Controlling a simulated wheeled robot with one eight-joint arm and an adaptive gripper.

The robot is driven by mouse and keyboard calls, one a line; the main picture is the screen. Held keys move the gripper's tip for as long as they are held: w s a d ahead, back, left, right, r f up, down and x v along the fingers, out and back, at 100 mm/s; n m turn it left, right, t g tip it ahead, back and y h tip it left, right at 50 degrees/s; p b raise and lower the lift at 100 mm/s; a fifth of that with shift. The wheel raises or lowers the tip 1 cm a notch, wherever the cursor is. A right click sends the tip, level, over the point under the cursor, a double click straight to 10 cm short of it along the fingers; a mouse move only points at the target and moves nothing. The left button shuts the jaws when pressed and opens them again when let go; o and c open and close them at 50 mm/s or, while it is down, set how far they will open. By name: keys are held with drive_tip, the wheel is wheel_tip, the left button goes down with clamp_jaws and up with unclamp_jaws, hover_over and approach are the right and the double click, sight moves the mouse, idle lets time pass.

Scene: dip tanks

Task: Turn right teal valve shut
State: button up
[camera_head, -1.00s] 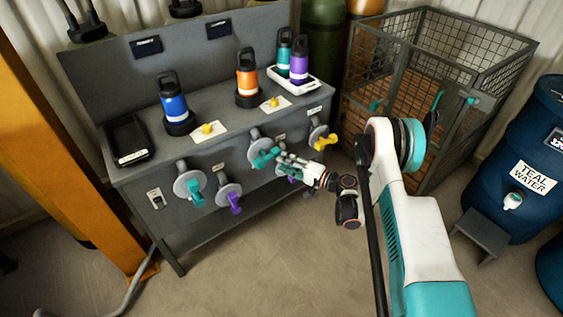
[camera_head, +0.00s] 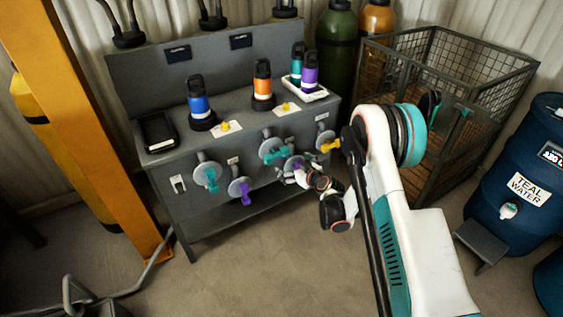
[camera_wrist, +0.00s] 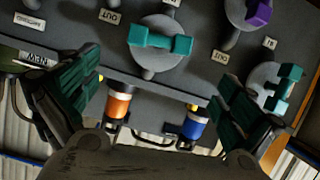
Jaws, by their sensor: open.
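The right teal valve (camera_head: 273,152) is on the front panel of the grey bench, a teal handle on a round grey disc. In the wrist view the same valve (camera_wrist: 160,42) shows near the top centre, its handle lying roughly across the picture. My gripper (camera_wrist: 158,75) is open and empty, with its green-padded fingers spread to either side below the valve and apart from it. In the head view my gripper (camera_head: 288,177) is small, just below and right of the valve. The left teal valve (camera_head: 207,175) is further left; it also shows in the wrist view (camera_wrist: 286,88).
Purple valves (camera_head: 241,189) and a yellow valve (camera_head: 329,144) are close by on the panel. Blue (camera_head: 199,101) and orange (camera_head: 262,88) bottles stand on the bench. Floor in front is clear.

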sight(278, 156)
drive_tip(key=b+x, duration=0.4)
drive_tip(key=x, duration=0.8)
drive_tip(key=shift+f, duration=0.2)
drive_tip(key=shift+x, duration=0.85)
drive_tip(key=shift+r, duration=0.15)
drive_tip(key=c, duration=0.7)
